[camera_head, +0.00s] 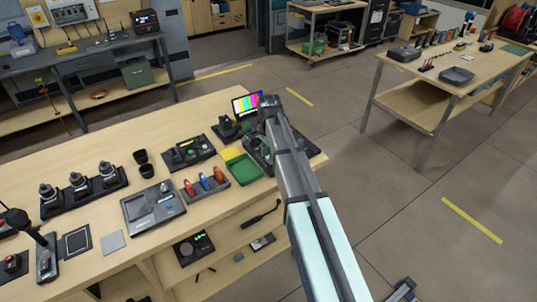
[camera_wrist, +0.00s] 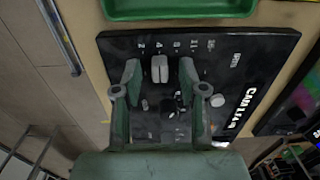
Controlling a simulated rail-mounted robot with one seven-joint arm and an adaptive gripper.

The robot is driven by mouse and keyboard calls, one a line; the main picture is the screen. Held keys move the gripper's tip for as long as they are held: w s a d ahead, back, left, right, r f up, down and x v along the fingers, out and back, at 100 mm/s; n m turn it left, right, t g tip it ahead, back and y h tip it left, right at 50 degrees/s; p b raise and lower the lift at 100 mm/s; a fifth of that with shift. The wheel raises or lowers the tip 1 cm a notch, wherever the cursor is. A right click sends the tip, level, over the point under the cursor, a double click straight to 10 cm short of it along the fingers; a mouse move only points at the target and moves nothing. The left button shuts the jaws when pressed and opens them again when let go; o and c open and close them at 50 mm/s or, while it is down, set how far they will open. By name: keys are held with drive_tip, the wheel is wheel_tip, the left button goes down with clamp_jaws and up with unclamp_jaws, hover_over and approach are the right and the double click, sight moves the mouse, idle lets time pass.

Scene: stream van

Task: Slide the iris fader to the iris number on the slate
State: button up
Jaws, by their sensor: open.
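The dark control panel (camera_wrist: 258,62) fills the middle of the wrist view, with a row of small white marks, hard to read, along its upper part and larger white lettering at the right. A pale grey fader knob (camera_wrist: 160,68) stands near those marks. My gripper (camera_wrist: 160,76) is open, with one green finger on each side of the knob; I cannot tell whether either touches it. In the head view the panel (camera_head: 256,151) is partly hidden behind my arm, and my fingers cannot be made out. I cannot identify the slate in either view.
A green tray (camera_head: 243,169) lies beside the panel; its edge also shows in the wrist view (camera_wrist: 180,10). A colour-bar monitor (camera_head: 246,104) stands behind. A holder with coloured handles (camera_head: 206,187) and other consoles crowd the bench to the left.

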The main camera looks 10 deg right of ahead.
drive_tip(key=shift+f, duration=0.25)
clamp_jaws()
drive_tip(key=w, duration=0.1)
drive_tip(key=w+a, duration=0.1)
drive_tip(key=w, duration=0.1)
drive_tip(key=shift+w+a, duration=0.2)
drive_tip(key=shift+w, duration=0.05)
drive_tip(key=shift+s, duration=0.1)
unclamp_jaws()
